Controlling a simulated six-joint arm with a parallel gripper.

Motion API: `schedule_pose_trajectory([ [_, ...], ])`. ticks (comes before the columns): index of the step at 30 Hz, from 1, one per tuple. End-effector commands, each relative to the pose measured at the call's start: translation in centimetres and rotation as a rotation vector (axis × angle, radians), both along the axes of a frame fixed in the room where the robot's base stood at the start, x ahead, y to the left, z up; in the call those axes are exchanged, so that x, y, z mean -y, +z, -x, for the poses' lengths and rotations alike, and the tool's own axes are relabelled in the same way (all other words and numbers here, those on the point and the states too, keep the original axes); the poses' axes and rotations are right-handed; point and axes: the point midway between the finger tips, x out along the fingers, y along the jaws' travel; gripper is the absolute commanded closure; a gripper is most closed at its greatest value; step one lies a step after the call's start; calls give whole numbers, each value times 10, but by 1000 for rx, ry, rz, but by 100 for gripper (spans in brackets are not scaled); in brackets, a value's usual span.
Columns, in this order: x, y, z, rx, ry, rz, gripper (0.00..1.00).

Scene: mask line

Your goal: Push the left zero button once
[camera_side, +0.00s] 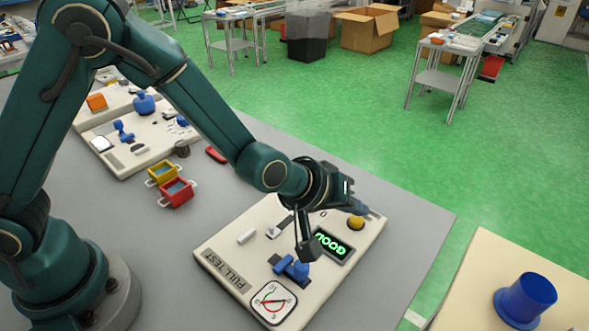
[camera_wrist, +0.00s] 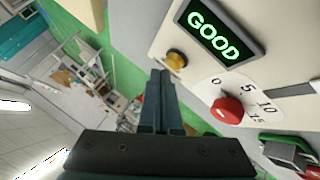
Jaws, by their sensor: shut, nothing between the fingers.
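A round yellow button (camera_side: 356,222) sits on the cream "PULL TEST" panel (camera_side: 232,232), beside a display (camera_side: 333,246) lit with green "GOOD". I cannot read a zero label on the button. In the wrist view the yellow button (camera_wrist: 176,60) is just right of my fingertips, near the lit display (camera_wrist: 213,32). My gripper (camera_side: 372,212) is shut and empty, reaching over the panel's far edge close to the button. In the wrist view my gripper (camera_wrist: 160,78) shows its two fingers together. I cannot tell whether they touch the button.
The panel also carries a red knob (camera_wrist: 228,110) on a numbered dial, a blue fixture (camera_side: 292,267) and a round gauge (camera_side: 273,302). Yellow (camera_side: 164,172) and red (camera_side: 177,193) bins stand left. A blue cylinder (camera_side: 525,300) stands on a separate table at right.

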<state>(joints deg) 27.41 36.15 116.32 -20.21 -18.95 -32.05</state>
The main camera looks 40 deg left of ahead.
Motion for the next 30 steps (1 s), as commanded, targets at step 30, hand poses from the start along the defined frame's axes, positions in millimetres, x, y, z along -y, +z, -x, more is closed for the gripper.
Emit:
schedule_pose_trajectory([
  [30, 0, -10, 0, 1, 1, 0, 100],
])
